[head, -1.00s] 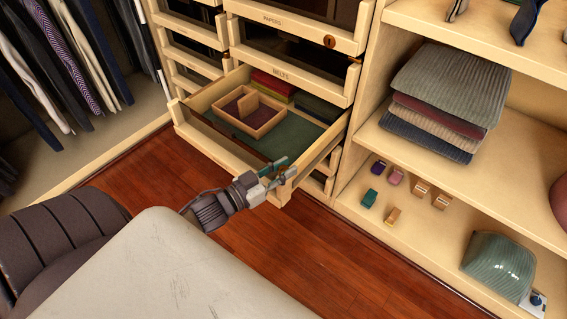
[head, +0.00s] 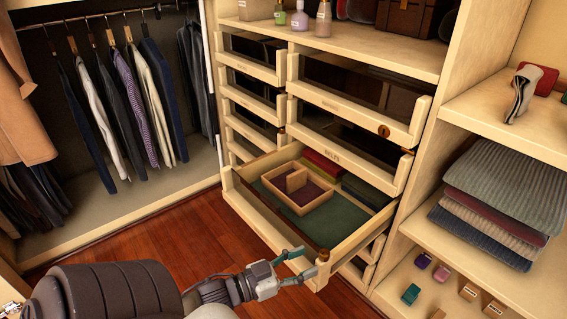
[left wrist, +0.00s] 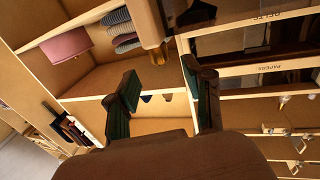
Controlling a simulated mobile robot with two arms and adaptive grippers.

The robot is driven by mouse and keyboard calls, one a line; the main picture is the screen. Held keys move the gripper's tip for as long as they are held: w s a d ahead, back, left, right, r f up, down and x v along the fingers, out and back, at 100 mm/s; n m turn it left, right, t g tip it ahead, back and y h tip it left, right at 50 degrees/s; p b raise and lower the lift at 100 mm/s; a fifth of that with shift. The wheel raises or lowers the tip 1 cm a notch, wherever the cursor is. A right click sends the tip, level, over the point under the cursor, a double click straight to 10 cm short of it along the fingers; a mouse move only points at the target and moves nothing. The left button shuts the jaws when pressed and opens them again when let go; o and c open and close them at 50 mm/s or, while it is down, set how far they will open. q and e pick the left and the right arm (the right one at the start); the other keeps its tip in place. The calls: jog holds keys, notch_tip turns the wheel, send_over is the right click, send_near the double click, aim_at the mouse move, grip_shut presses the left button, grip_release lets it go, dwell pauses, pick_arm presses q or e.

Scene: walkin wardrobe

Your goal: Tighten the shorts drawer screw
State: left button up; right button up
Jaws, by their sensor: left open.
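An open drawer (head: 262,208) with a green lining sticks out below the drawer labelled BELTS. Its own label does not show. My left gripper (head: 303,267) is open and empty at the drawer's front right corner; whether it touches cannot be told. In the left wrist view my open fingers (left wrist: 163,93) show, with a brown wooden rounded piece (left wrist: 152,35) beyond them. A small brown round piece (head: 323,255) shows at the drawer's front right corner; I cannot tell if it is the screw. My right gripper is out of view.
The open drawer holds a divided wooden box (head: 300,203) and folded cloths (head: 325,167). Shelves on the right hold folded knitwear (head: 500,190) and several small boxes (head: 411,294). Clothes hang at the left. Red wooden floor (head: 170,245) is clear left of the drawer.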

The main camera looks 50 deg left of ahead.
pick_arm(q)
jog(key=v, duration=0.5)
jog(key=shift+s+a, duration=0.15)
jog(key=shift+s, duration=0.15)
